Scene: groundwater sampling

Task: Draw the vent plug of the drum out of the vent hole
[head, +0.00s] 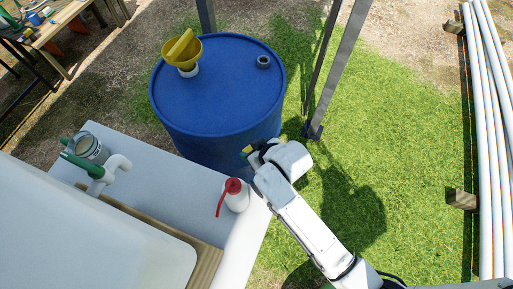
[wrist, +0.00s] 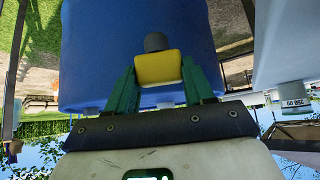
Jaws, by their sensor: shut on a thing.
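The blue drum (head: 190,108) stands upright on the ground at upper centre. The vent hole (head: 263,61) on the right of its lid shows as a grey ring with a dark, open middle. My gripper (head: 251,152) is beside the near side of the drum, below lid level in the picture and apart from the hole. In the wrist view its green fingers are shut on the vent plug (wrist: 158,68), which has a yellow block-shaped grip and a dark grey round stem. The drum's blue side (wrist: 95,50) fills the background there. In the head view only a bit of yellow shows.
A yellow funnel (head: 183,50) sits in a white neck on the drum's left. A red-capped wash bottle (head: 235,195) stands on the white surface (head: 150,165) near my arm. A grey metal post (head: 342,70) rises right of the drum. White pipes (head: 490,130) lie far right.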

